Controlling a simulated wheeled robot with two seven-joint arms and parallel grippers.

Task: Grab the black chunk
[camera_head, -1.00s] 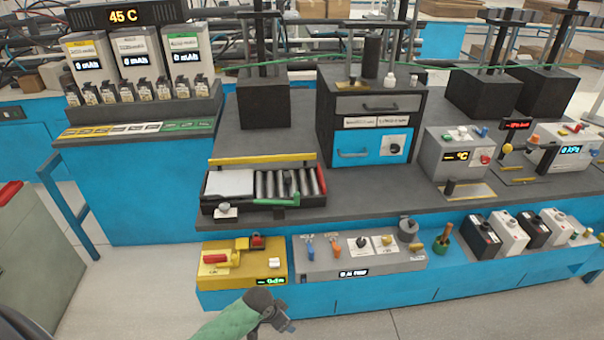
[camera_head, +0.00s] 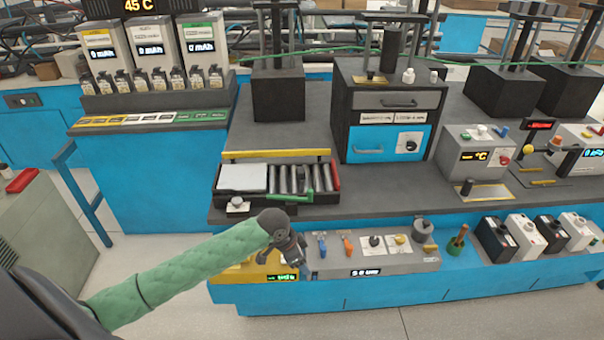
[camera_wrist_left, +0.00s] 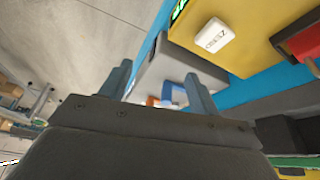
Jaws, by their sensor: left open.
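Two black blocks with white-marked sides stand on the low right shelf, a left one (camera_head: 493,240) and a right one (camera_head: 549,235), beside white blocks. I cannot tell which black thing is the chunk; larger black blocks with posts also stand on the worktop, such as the one at the middle (camera_head: 278,95). My left gripper (camera_head: 300,262) is over the front panels, well left of the low black blocks. In the left wrist view my left gripper (camera_wrist_left: 158,85) is open and empty, with an orange and blue switch beyond its fingers. My right gripper is out of view.
A grey switch panel (camera_head: 345,262) and a yellow panel (camera_head: 235,275), partly hidden by my arm, line the front shelf. A tray of rollers (camera_head: 250,203) sits above on the worktop (camera_head: 400,195). A green-based wooden peg (camera_head: 458,241) stands left of the low blocks.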

